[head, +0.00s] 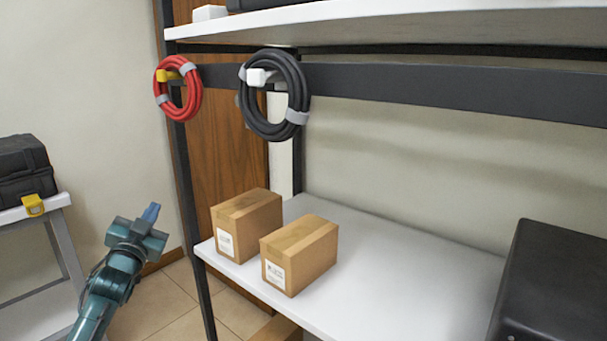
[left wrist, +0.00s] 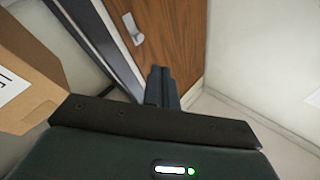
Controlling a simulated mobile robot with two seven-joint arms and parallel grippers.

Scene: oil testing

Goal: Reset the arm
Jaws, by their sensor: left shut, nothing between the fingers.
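My left gripper (head: 151,212) is raised at the lower left of the head view, left of the shelf's front post. Its blue fingers are together, with nothing between them. In the left wrist view its dark fingers (left wrist: 161,86) are also together, pointing toward the wooden door (left wrist: 170,40). The gripper appears clear of the shelf and boxes. My right gripper is in neither view.
Two cardboard boxes (head: 246,225) (head: 299,256) stand on the white shelf (head: 410,262), with a black case (head: 553,285) at its right. Red (head: 198,88) and black (head: 301,92) coils hang above. A side table (head: 62,200) holds a dark toolbox (head: 22,168).

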